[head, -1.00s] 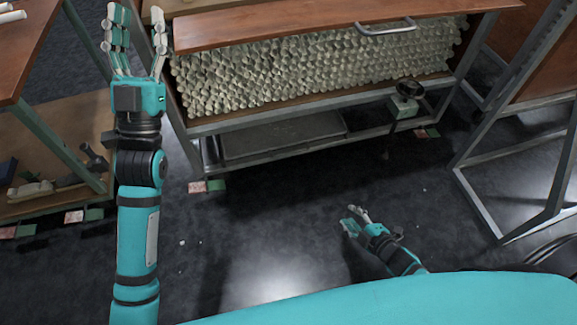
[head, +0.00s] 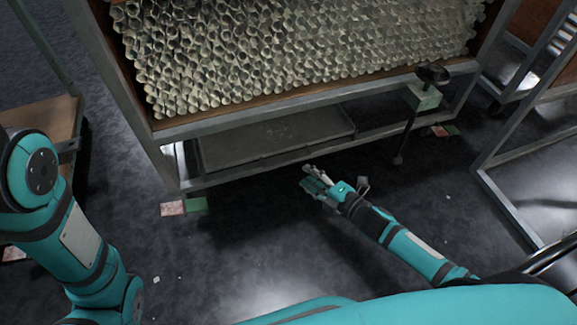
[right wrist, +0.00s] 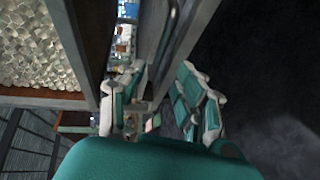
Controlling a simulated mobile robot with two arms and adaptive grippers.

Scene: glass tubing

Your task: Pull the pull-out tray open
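A flat dark grey tray (head: 275,138) lies low under the rack of glass tubes, behind the rack's lower metal rail (head: 300,157). I take it for the pull-out tray; no handle on it is clear. My right gripper (head: 312,182) is just in front of this rail in the head view, low over the floor. In the right wrist view its fingers (right wrist: 165,103) are spread with a gap between them, and a metal bar runs toward that gap. I cannot tell whether they touch it. My left gripper is outside the frame; only my left arm shows.
Stacked glass tubes (head: 250,45) fill the rack above the tray. A green clamp with a black knob (head: 422,95) hangs at the rack's right front. A metal frame (head: 520,195) stands at right, a wooden shelf (head: 40,118) at left. The floor in front is mostly clear.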

